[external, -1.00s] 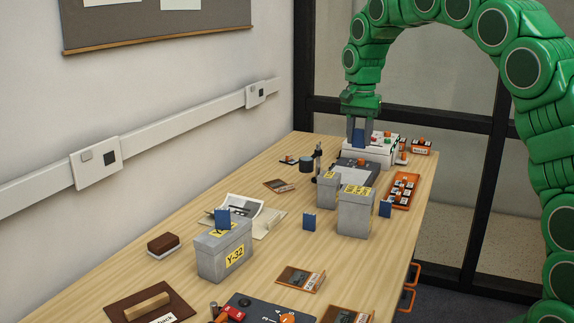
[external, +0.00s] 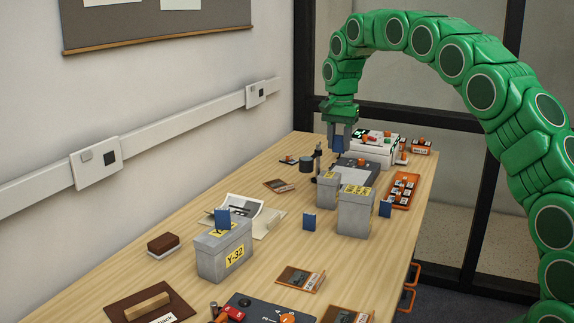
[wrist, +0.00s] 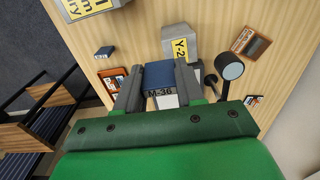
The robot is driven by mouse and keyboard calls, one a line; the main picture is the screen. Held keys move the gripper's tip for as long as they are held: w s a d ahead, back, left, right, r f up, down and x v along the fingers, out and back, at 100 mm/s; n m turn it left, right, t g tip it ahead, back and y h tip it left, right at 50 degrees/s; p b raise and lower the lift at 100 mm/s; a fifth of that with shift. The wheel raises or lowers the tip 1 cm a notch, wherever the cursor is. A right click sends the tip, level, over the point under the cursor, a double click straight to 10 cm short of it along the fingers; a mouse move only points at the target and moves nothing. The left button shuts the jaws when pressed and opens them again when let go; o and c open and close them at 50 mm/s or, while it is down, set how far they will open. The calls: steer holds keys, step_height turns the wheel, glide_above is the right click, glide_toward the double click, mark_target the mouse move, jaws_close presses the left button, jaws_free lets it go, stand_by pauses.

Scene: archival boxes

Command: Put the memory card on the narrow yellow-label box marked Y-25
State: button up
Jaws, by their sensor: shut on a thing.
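My gripper (external: 341,141) is shut on a blue memory card (external: 338,146) and holds it upright in the air, beyond the narrow grey box (external: 328,193). In the wrist view the card (wrist: 160,74) sits between the fingers of my gripper (wrist: 158,82); its label is partly readable. Just past it in that view is a grey box (wrist: 182,33) with a yellow label reading "Y-2"; the rest of the label is cut off from sight. The label of the narrow box is too small to read in the external view.
A wider yellow-label box (external: 356,215) stands right beside the narrow one. Box Y-32 (external: 223,252) is nearer, with a blue card (external: 222,219) on top. Other blue cards stand on the table (external: 309,221) (external: 385,208). A dark round-headed stand (wrist: 230,68) is close to my gripper.

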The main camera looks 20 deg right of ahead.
glide_above(331, 175)
steer(key=shift+s+f, duration=0.1)
steer(key=shift+f, duration=4.1)
steer(key=o, duration=1)
steer(key=shift+f, duration=0.1)
step_height(331, 175, up, 12)
steer(key=shift+r, duration=0.1)
steer(key=shift+d+r, duration=0.1)
